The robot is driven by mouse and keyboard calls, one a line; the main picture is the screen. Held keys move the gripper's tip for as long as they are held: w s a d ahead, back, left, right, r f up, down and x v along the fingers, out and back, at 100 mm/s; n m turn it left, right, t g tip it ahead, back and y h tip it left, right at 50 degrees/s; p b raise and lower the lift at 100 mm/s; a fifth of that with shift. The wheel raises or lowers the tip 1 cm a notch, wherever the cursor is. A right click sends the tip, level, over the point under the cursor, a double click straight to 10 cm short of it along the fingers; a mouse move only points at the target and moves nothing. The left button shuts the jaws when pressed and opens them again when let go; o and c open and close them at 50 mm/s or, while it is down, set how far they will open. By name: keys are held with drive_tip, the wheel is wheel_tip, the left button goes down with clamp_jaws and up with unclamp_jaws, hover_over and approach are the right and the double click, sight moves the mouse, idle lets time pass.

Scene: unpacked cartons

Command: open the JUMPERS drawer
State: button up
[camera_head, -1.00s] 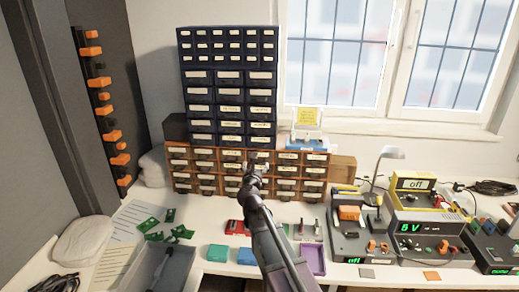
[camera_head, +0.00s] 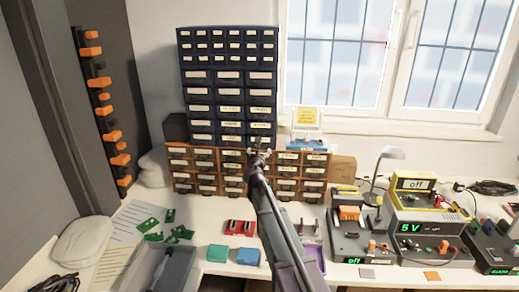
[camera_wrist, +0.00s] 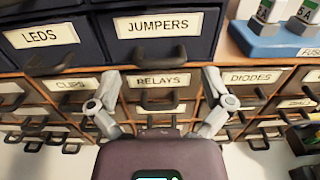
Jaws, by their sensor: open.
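The JUMPERS drawer (camera_wrist: 192,42) is a dark blue drawer at the top middle of the wrist view, with a white label and a dark handle (camera_wrist: 158,52) below it. It looks closed. In the head view it is the bottom right drawer of the dark cabinet (camera_head: 263,129), partly behind my gripper. My gripper (camera_wrist: 161,78) is open and empty, its two fingers spread on either side of the RELAYS label, below the JUMPERS handle in the picture. In the head view my gripper (camera_head: 261,149) is in front of the seam between dark and brown cabinets.
The LEDS drawer (camera_wrist: 45,37) is directly left of JUMPERS. Below is a brown cabinet with RELAYS (camera_wrist: 160,80), CLIPS (camera_wrist: 75,84) and DIODES (camera_wrist: 248,77) drawers. A blue fuse holder (camera_wrist: 275,40) stands close on the right. Red, teal and blue items lie on the bench.

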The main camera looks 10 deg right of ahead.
drive_tip(key=shift+x, duration=1.2)
